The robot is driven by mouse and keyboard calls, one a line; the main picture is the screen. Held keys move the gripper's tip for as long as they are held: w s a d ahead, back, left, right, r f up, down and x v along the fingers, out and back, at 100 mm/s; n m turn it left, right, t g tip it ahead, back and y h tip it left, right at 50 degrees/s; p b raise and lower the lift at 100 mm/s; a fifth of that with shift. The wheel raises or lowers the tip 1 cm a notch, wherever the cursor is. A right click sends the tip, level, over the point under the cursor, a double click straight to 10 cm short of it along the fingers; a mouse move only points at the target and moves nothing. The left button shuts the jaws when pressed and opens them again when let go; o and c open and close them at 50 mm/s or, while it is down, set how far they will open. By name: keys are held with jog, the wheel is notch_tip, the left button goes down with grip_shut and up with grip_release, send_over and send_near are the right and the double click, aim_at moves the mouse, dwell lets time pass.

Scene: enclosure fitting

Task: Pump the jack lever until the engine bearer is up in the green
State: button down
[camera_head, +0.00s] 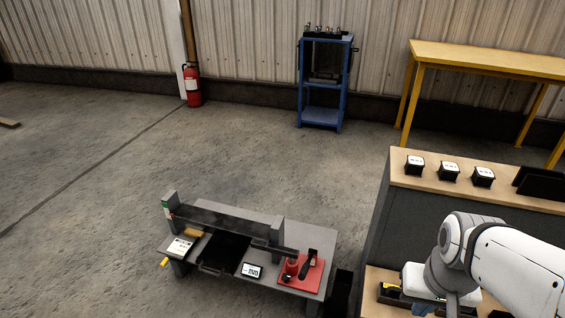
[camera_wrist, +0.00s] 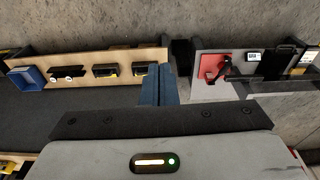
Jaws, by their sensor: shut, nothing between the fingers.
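The jack's red base (camera_head: 312,277) is at the right end of a low grey bench, with a red cylinder and a dark lever (camera_head: 306,266) on it. In the wrist view the red base (camera_wrist: 208,64) and dark lever (camera_wrist: 223,66) are at upper right. The engine bearer, a long dark beam (camera_head: 225,222), spans the bench between two grey posts. A green and red scale (camera_head: 167,211) is on the left post; the bearer's exact height against it is too small to read. My gripper (camera_wrist: 159,72) is shut and empty, left of the jack in the wrist view, apart from it.
A wooden-topped counter (camera_head: 480,188) with several small black boxes stands at right, beside my arm. A small display (camera_head: 251,270) and a white card (camera_head: 180,247) are on the grey bench. A blue stand (camera_head: 321,115) and yellow table (camera_head: 487,60) are behind. Floor at left is open.

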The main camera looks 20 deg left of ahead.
notch_tip(320, 180, down, 13)
jog(key=b, duration=1.1)
jog(key=shift+r, duration=0.15)
dwell(0.3)
notch_tip(320, 180, up, 13)
jog(key=p, duration=1.1)
dwell(0.4)
notch_tip(320, 180, down, 13)
jog(key=b, duration=1.1)
dwell(0.3)
